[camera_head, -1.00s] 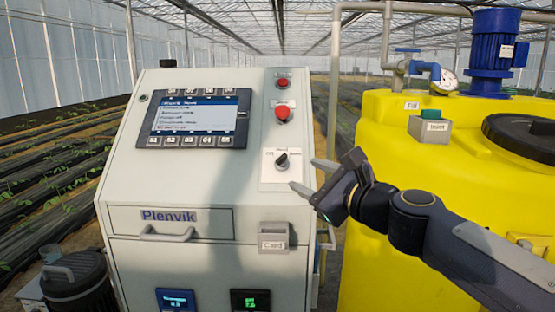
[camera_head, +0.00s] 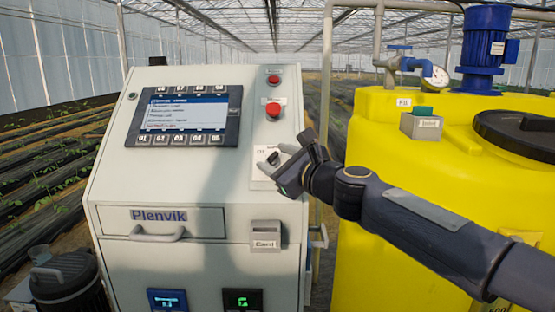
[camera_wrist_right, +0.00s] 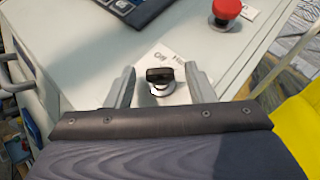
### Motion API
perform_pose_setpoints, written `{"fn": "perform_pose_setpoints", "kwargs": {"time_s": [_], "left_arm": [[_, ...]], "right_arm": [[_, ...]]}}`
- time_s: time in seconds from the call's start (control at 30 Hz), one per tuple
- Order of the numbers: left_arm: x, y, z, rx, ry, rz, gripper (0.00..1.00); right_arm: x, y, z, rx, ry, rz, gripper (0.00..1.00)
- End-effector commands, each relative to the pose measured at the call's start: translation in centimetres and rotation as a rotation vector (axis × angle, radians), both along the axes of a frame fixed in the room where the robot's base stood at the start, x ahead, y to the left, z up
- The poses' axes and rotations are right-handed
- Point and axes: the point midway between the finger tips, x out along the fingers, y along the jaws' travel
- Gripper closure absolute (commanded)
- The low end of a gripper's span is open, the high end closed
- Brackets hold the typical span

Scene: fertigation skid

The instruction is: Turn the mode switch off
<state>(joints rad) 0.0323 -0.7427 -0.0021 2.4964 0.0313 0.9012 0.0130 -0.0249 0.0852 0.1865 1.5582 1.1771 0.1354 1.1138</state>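The mode switch (camera_head: 273,158) is a black rotary knob on a white plate on the cabinet's sloped front, below the red buttons. In the right wrist view the knob (camera_wrist_right: 160,76) stands between my two grey fingers, with a gap on each side. The plate shows "Off" to the left and another label beside it, partly readable. My right gripper (camera_head: 271,168) is open, its fingers at the switch plate around the knob. In the head view the gripper covers part of the plate. My left gripper is not in view.
A red mushroom button (camera_head: 273,109) sits above the switch, and it also shows in the right wrist view (camera_wrist_right: 227,9). A screen panel (camera_head: 185,115) lies to the left. A card holder (camera_head: 265,235) is below. The yellow tank (camera_head: 390,240) stands close on the right.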

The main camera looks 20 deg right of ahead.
Motion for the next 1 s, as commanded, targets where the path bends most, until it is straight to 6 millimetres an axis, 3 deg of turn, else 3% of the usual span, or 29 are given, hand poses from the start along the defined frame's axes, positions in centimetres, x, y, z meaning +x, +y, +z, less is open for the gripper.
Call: {"fn": "perform_pose_setpoints", "kwargs": {"time_s": [0.07, 0.33, 0.67, 1.0], "left_arm": [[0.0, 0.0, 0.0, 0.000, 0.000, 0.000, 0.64], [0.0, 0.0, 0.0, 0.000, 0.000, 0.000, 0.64], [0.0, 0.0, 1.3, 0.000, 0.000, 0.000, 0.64], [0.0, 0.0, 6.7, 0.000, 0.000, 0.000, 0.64]], "right_arm": [[0.0, 0.0, 0.0, 0.000, 0.000, 0.000, 0.60], [0.0, 0.0, 0.0, 0.000, 0.000, 0.000, 0.95], [0.0, -0.1, 0.4, -0.031, 0.010, 0.033, 0.95], [0.2, -0.4, 1.1, -0.181, 0.056, 0.208, 0.95]]}}
